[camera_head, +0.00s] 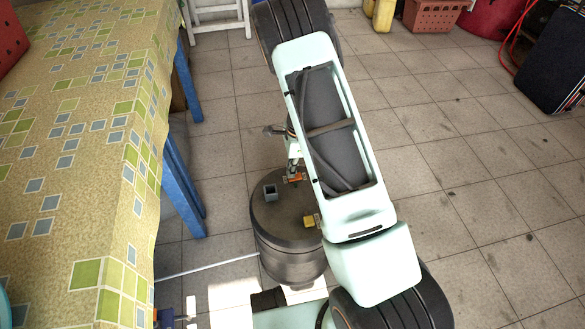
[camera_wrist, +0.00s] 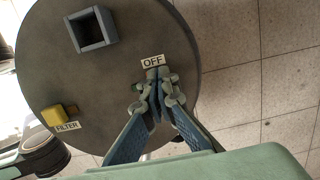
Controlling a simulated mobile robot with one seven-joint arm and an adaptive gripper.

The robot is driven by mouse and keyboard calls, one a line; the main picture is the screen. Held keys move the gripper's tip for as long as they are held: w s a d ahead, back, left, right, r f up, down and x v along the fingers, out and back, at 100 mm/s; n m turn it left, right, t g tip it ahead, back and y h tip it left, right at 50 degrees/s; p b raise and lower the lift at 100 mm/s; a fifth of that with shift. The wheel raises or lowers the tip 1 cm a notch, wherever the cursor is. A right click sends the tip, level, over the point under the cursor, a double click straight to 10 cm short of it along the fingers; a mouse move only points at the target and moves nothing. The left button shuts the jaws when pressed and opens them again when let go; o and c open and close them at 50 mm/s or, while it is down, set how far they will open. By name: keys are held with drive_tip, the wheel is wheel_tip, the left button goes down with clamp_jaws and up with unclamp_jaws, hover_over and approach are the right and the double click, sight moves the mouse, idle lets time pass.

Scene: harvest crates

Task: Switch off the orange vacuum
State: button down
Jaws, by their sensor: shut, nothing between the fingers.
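A dark grey-brown drum (camera_head: 290,262), apparently the vacuum, stands on the floor below my arm; its body does not look orange. Its round top (camera_wrist: 90,95) fills much of the wrist view. A white OFF label (camera_wrist: 152,61) lies near the top's edge. My gripper (camera_wrist: 156,88) is shut and empty, its fingertips just beside that label. Whether they touch the top is unclear. In the head view, a small orange part (camera_head: 294,178) shows right by my gripper (camera_head: 293,169). In the wrist view the fingers hide whatever lies under them.
The top also carries a grey square socket (camera_wrist: 91,30) and a yellow block (camera_wrist: 58,115) with a FILTER label (camera_wrist: 67,127). A table with a checkered cloth (camera_head: 100,120) and blue legs stands at left. Tiled floor is open at right, up to a dark case (camera_head: 550,60).

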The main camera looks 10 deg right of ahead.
sight(301, 176)
drive_tip(key=shift+s+f, duration=0.1)
drive_tip(key=shift+f, duration=0.05)
drive_tip(key=shift+d, duration=0.9)
wheel_tip(301, 176, up, 14)
drive_tip(key=d+p, duration=0.1)
drive_tip(key=p, duration=0.4)
drive_tip(key=shift+d+p, duration=0.3)
